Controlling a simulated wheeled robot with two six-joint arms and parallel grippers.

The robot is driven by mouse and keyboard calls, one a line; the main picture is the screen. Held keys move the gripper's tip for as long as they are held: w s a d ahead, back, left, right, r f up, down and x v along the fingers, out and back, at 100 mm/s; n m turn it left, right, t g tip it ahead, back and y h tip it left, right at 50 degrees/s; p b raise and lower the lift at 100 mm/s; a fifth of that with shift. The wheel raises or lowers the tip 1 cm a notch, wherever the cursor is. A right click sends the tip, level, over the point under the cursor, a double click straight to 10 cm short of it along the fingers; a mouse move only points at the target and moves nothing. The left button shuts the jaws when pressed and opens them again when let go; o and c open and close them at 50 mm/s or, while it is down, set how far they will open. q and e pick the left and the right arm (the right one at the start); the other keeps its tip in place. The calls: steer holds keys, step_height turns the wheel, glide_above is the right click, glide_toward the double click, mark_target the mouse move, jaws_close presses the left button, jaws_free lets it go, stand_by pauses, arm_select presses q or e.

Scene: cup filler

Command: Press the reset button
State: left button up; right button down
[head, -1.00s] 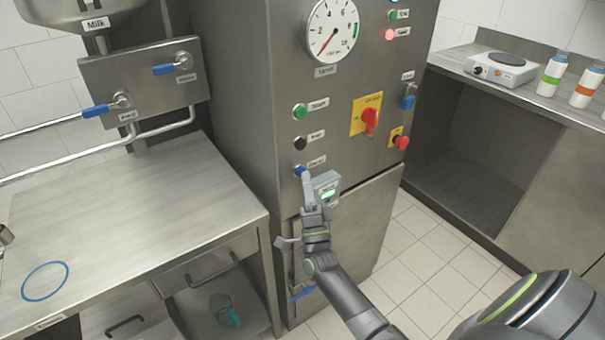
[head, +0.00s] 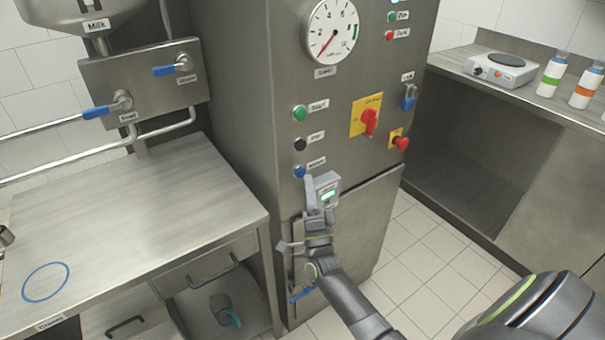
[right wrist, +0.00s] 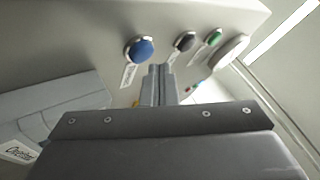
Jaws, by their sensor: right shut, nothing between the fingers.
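The blue button (head: 299,171) is the lowest of three buttons on the steel cabinet's front; its label is too small to read surely. It also shows in the right wrist view (right wrist: 140,50), uncovered. Above it are a black button (head: 300,144) and a green button (head: 300,113). My right gripper (head: 309,179) is shut and empty, its fingertips just below and right of the blue button. In the right wrist view the closed fingers (right wrist: 158,70) look apart from the button. My left gripper is not in view.
A small grey box with a green display (head: 327,189) sits right beside the fingers. The indicator lamp (head: 389,36) is dark red. The left counter (head: 130,220) is mostly clear.

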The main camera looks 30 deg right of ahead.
steer(key=shift+h, duration=0.3)
steer(key=s+p, duration=0.1)
steer(key=s, duration=0.5)
steer(key=shift+d+p, duration=0.25)
steer(key=shift+p, duration=0.1)
steer(key=shift+f, duration=0.1)
stand_by(0.4)
